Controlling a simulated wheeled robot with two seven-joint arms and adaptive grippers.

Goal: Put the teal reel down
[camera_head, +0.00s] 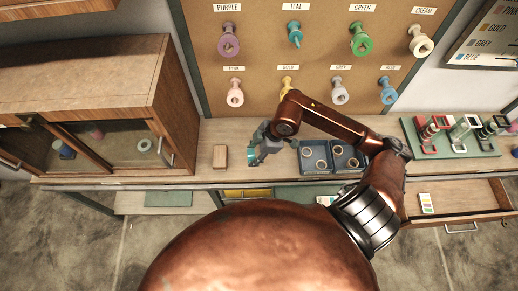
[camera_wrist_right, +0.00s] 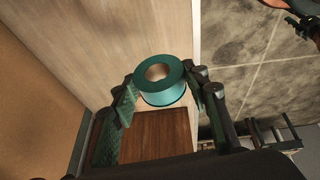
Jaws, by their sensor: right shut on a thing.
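The teal reel (camera_wrist_right: 163,92) is a short ring with a tan core. My right gripper (camera_head: 262,154) is shut on it, with one finger on each side in the wrist view (camera_wrist_right: 165,92). In the head view the reel (camera_head: 258,164) shows as a small teal patch at the fingertips, over the front part of the workbench (camera_head: 205,173). Whether it touches the bench top is not clear. A teal spool (camera_head: 295,33) hangs on the board under the TEAL label.
A glass-fronted cabinet (camera_head: 110,80) stands left. A green rack (camera_head: 465,143) and an open drawer (camera_head: 465,199) are at right.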

